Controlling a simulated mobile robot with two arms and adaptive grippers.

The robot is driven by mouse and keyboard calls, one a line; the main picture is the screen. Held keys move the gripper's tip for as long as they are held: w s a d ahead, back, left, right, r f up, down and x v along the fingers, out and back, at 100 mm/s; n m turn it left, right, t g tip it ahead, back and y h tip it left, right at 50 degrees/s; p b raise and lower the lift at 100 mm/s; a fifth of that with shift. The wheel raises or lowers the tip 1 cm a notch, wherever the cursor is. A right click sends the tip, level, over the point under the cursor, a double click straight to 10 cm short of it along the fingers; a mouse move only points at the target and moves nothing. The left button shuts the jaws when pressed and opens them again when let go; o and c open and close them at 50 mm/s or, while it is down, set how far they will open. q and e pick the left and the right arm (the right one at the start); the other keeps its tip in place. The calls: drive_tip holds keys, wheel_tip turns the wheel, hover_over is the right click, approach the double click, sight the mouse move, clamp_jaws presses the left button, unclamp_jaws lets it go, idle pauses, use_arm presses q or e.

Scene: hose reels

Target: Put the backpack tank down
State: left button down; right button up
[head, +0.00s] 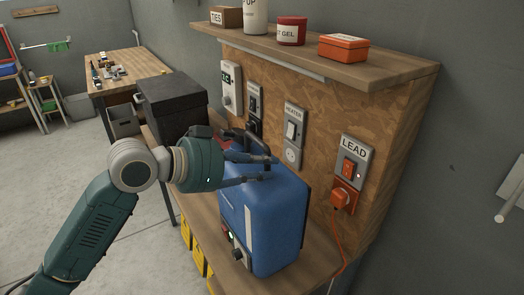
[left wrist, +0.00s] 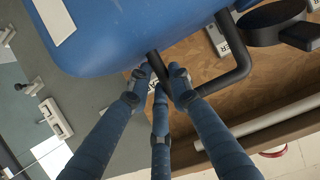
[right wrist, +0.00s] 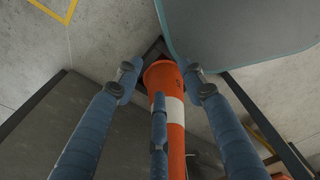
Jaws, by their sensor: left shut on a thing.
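The backpack tank (head: 280,220) is a blue, rounded box with a white strip on its side, upright at the wooden bench in the head view. I cannot tell whether its base touches the bench top. My left gripper (head: 262,168) reaches its top from the left, shut on its black handle. In the left wrist view the fingers close around the black handle bar (left wrist: 238,72), beside the blue tank body (left wrist: 130,30). My right gripper (right wrist: 160,85) shows only in the right wrist view, open, its fingers apart over an orange and white post or cone (right wrist: 170,105).
The bench (head: 318,262) has free room right of the tank. Behind is a chipboard panel (head: 320,115) with switches and an orange plug (head: 340,198) with cord. A shelf (head: 340,68) overhangs. A black box (head: 172,108) stands left; yellow bins (head: 198,258) sit below.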

use_arm(q)
drive_tip(key=shift+f, duration=0.35)
drive_tip(key=c, duration=1.8)
unclamp_jaws()
drive_tip(key=shift+f, duration=0.4)
drive_tip(key=shift+o, duration=1.1)
drive_tip(key=shift+s, duration=0.1)
drive_tip(key=shift+a+r, duration=0.1)
drive_tip(key=shift+r, duration=0.05)
drive_tip(key=b+v, duration=0.3)
drive_tip(key=v, duration=0.9)
drive_tip(key=shift+s, duration=0.1)
